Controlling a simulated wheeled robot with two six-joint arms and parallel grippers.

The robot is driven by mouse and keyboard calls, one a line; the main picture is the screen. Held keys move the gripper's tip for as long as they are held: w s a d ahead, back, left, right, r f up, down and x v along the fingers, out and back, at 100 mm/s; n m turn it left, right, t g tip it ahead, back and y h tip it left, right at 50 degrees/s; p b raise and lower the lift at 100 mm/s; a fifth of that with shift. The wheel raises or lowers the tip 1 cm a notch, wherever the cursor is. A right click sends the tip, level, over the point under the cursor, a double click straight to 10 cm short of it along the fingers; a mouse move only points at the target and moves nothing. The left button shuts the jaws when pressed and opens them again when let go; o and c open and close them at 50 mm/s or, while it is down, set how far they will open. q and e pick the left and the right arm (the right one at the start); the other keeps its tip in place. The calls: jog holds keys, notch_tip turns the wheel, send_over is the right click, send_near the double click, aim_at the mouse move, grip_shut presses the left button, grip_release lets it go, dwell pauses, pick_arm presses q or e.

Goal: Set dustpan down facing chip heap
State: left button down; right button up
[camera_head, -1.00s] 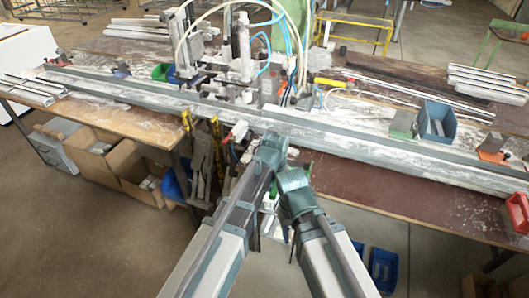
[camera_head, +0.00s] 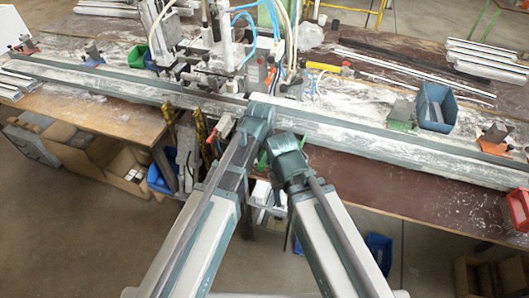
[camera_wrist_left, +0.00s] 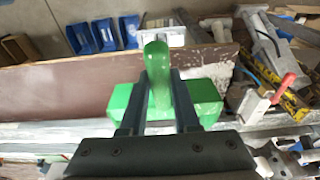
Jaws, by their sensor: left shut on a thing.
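The green dustpan (camera_wrist_left: 207,98) shows in the left wrist view. Its rounded handle stands between the two dark fingers of my left gripper (camera_wrist_left: 160,80), which is shut on it. The fingers and wrist cover part of the pan, so which way its mouth faces is unclear. In the head view my arm links hide most of this spot; a little green shows between them. White chips and dust (camera_head: 350,108) lie spread along the bench, but I cannot pick out one distinct heap. My right gripper does not show clearly.
A long profile rail (camera_head: 400,150) runs across the bench, with a clamp machine (camera_head: 205,50) and hoses behind it. A blue bin (camera_head: 436,108) stands at right. A red-handled clamp (camera_wrist_left: 284,88) and yellow bars are near the gripper. The brown bench front (camera_head: 400,190) is mostly clear.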

pick_arm(q)
jog(key=shift+f, duration=0.1)
notch_tip(320, 180, down, 8)
jog(key=w+b, duration=0.2)
jog(key=b, duration=0.6)
jog(key=shift+w+d+f+b, duration=0.25)
jog(key=shift+w+d+b, duration=0.05)
jog(key=shift+w+d, duration=0.15)
jog(key=c, duration=0.6)
grip_release()
jog(key=shift+o, duration=0.4)
jog(key=shift+s, duration=0.1)
jog(key=o, duration=0.5)
jog(key=shift+r, duration=0.1)
